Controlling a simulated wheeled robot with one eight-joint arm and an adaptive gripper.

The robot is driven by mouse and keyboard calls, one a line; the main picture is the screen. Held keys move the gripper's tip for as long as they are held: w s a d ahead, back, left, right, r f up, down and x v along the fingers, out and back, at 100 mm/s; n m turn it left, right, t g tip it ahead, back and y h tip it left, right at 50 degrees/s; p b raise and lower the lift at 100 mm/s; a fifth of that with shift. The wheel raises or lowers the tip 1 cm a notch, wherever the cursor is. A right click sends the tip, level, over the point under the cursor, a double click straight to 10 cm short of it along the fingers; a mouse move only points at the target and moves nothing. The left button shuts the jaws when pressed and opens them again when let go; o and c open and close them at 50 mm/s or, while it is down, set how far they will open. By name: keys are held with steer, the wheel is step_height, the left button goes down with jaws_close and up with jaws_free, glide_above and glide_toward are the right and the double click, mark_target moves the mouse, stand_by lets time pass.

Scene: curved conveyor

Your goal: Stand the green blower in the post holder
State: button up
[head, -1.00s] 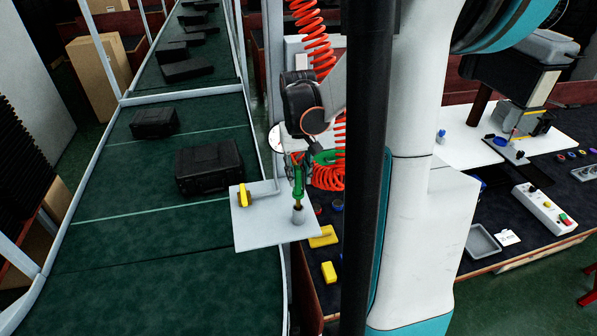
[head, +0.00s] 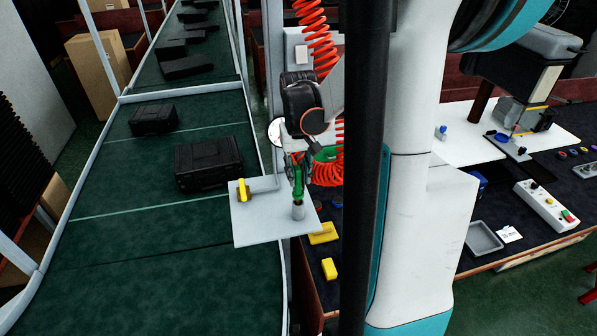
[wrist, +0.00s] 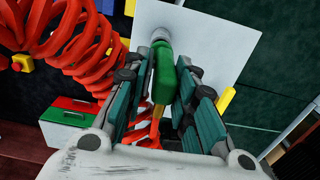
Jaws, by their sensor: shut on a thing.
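The green blower (head: 298,184) is upright between the fingers of my gripper (head: 297,168), its lower end down at the mouth of the grey post holder (head: 298,212). Its tip is hidden, apparently inside the holder. In the wrist view my gripper (wrist: 170,82) is shut on the green blower (wrist: 164,72), with a teal-padded finger on each side. The round post holder (wrist: 158,36) shows just beyond the blower's end, on the white plate (wrist: 215,35). The holder stands near the right side of that plate in the head view (head: 262,228).
A yellow piece (head: 242,190) stands on the plate's left part. Red coiled hose (head: 327,173) hangs close behind my gripper. The green conveyor (head: 150,235) carries black cases (head: 208,163) at left. Yellow blocks (head: 329,268) lie on the dark bench at right.

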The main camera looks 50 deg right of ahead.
steer(key=shift+f+b, duration=1.2)
steer(key=shift+f, duration=0.25)
steer(key=o, duration=1)
steer(key=shift+c, duration=0.2)
steer(key=shift+r, duration=0.15)
step_height(320, 180, up, 12)
steer(key=shift+f, duration=0.1)
